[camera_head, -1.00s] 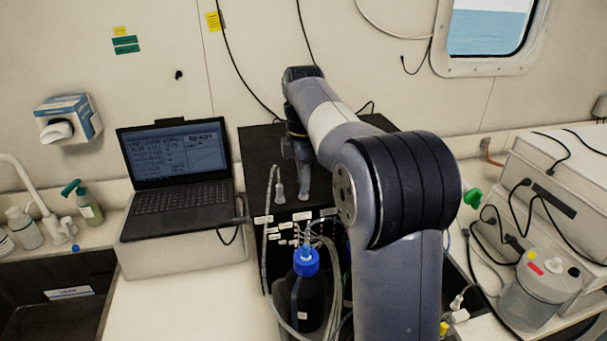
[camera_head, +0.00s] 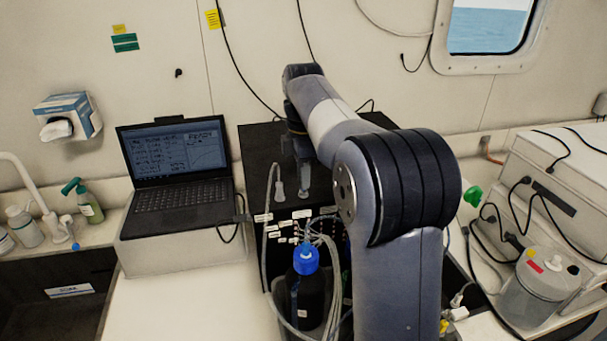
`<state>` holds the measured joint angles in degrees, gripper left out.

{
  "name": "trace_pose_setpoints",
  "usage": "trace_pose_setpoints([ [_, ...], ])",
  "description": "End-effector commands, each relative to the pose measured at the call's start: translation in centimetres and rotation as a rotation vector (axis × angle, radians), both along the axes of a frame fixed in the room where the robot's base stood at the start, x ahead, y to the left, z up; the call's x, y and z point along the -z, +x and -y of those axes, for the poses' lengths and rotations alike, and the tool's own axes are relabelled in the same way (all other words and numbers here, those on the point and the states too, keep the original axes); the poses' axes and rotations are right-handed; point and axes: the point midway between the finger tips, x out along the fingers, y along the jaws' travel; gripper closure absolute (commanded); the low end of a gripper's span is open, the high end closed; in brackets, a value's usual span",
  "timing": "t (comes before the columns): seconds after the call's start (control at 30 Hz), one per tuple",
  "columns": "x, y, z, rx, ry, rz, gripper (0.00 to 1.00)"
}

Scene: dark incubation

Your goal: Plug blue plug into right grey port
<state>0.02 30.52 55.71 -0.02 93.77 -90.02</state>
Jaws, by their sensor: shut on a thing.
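My gripper (camera_head: 303,187) points down over the black box top (camera_head: 259,145), behind my forearm. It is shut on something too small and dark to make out. A pale grey connector (camera_head: 279,190) on a clear tube stands just left of my gripper, apart from it. I cannot make out a blue plug at the gripper. The right grey port cannot be told apart; my arm covers much of the box's right side.
A dark bottle with a blue cap (camera_head: 306,261) and looped tubing stands in front of the box. Small white labels (camera_head: 281,212) line the box's front edge. An open laptop (camera_head: 181,165) is on the left. Cabled white cases (camera_head: 550,190) and a clear jar (camera_head: 535,295) are on the right.

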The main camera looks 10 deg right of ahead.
Motion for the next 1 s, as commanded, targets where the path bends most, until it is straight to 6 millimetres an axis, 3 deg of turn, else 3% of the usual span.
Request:
trace_pose_setpoints([
  [1.0,0.72,0.0,0.0,0.0,0.0,0.0,1.0],
])
